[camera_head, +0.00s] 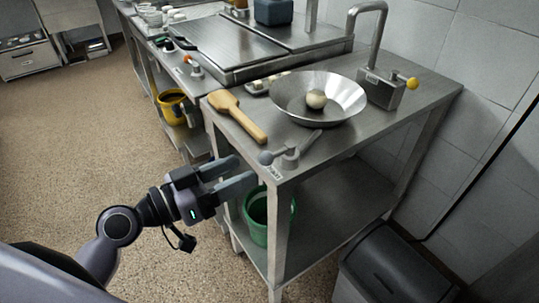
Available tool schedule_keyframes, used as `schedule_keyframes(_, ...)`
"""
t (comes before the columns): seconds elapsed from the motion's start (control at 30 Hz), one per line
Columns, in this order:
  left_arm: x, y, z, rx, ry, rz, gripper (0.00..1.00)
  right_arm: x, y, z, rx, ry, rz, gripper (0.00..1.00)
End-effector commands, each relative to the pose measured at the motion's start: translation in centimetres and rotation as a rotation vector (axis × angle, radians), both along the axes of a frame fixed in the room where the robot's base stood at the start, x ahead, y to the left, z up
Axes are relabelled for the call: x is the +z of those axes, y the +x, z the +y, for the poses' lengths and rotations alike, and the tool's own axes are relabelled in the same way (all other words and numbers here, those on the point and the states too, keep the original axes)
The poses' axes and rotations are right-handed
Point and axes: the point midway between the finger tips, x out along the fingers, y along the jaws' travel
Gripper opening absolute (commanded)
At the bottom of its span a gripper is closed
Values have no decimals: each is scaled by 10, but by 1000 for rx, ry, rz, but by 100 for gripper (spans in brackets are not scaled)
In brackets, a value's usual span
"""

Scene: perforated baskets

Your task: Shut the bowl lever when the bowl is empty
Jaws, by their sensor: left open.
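A wide shallow metal bowl (280,96) sits on the steel table. A round pale ball-like item (316,99) lies in it, so the bowl is not empty. A grey lever with a round knob (266,157) sits on a small labelled base (290,160) at the table's front corner; its arm slants up to the right toward the bowl. My left gripper (241,170) is open and empty, just left of this lever by the table corner, apparently not touching it. My right gripper is not in view.
A wooden paddle (238,116) lies left of the bowl. A metal box with a spout and yellow knob (381,90) stands behind right. A green bucket (268,216) is on the lower shelf. A dark bin (392,266) stands right. The floor at left is clear.

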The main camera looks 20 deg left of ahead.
Motion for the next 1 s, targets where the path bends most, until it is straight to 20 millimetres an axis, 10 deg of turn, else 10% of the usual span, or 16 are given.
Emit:
schedule_keyframes(0.9,1,55,-43,-1,-2,0,55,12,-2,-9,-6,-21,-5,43)
schedule_keyframes(1.0,1,55,-43,-1,-2,0,22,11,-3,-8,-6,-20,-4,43)
